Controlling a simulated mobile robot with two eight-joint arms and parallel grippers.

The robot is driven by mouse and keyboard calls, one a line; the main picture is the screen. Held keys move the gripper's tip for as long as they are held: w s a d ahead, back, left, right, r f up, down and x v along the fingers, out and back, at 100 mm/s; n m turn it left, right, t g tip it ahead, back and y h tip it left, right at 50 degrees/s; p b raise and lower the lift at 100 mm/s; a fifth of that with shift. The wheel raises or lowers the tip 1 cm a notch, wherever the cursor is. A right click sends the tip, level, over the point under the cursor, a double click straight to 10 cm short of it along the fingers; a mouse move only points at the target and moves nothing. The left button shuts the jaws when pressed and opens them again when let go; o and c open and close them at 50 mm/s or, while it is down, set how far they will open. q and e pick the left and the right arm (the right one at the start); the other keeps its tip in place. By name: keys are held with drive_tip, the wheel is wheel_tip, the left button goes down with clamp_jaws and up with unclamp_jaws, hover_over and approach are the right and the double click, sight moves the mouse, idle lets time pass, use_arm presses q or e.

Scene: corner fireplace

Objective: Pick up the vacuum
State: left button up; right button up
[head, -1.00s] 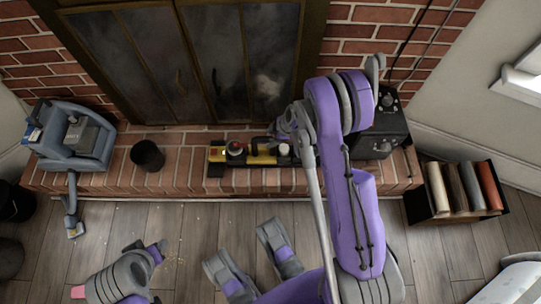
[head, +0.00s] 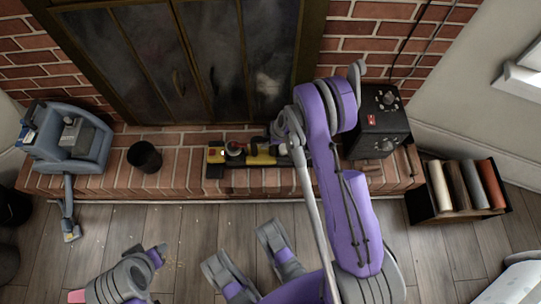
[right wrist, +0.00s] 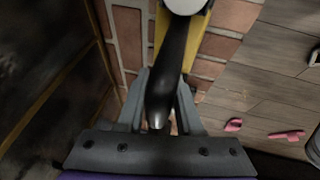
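A yellow and black handheld vacuum (head: 262,158) lies lengthwise on the brick hearth in the head view. A larger blue-grey cleaning machine (head: 68,142) stands at the hearth's left end. My right gripper (head: 283,138) is at the right end of the yellow and black vacuum, partly hidden by my own arm. In the right wrist view my right gripper (right wrist: 165,85) has its fingers on either side of the vacuum's black handle (right wrist: 170,65). I cannot tell whether they press on it. My left arm shows at the lower left of the head view, its finger opening unclear.
A dark cup (head: 144,157) stands on the hearth left of the vacuum. A black box with knobs (head: 378,125) stands to the right. A rack of rolls (head: 458,190) is on the floor at right.

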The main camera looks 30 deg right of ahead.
clamp_jaws()
idle(1.0)
